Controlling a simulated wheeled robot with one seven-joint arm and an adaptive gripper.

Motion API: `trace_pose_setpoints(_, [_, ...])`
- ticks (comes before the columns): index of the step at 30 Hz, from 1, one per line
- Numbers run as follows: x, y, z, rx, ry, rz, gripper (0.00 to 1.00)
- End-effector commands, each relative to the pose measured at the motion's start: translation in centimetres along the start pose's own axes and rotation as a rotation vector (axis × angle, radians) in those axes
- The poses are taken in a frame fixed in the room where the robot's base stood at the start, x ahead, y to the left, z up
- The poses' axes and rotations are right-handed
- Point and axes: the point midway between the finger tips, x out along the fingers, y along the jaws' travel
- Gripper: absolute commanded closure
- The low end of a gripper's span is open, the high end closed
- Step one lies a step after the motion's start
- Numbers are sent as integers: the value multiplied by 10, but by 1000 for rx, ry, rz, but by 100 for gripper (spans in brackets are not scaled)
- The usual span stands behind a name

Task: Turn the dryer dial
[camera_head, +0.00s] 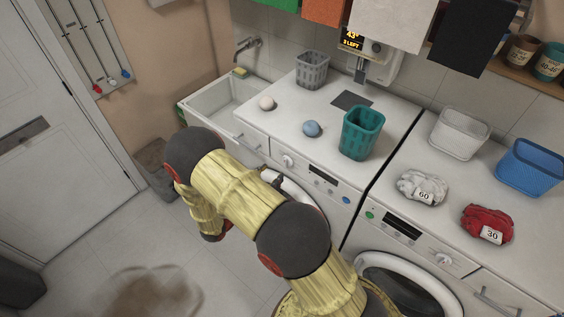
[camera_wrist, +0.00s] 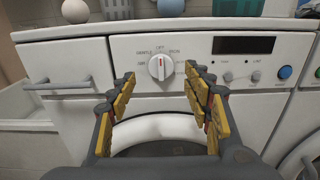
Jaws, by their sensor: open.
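The dial (camera_wrist: 160,67) is a round white knob with an upright ridge, on the front panel of the left white machine (camera_wrist: 70,50). In the head view the dial (camera_head: 288,161) shows just beyond my arm. My gripper (camera_wrist: 158,84) is open and empty. Its yellow-padded fingers spread to the left and right, below and in front of the dial, with no visible contact. In the head view my gripper is mostly hidden behind my arm.
A dark display (camera_wrist: 243,45) and blue button (camera_wrist: 285,72) are right of the dial. A drawer handle (camera_wrist: 60,84) sticks out at left, and a round door (camera_wrist: 165,128) lies below. Two balls, baskets and numbered cloth bundles rest on the machine tops. A sink (camera_head: 222,104) stands left.

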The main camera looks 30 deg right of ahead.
Motion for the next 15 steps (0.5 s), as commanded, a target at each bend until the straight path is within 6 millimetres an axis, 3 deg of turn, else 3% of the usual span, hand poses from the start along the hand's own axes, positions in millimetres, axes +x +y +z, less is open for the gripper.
trace_pose_setpoints(9, [48, -2, 1, 2, 1, -7, 50])
trace_pose_setpoints(15, [67, -2, 0, 1, 1, -5, 50])
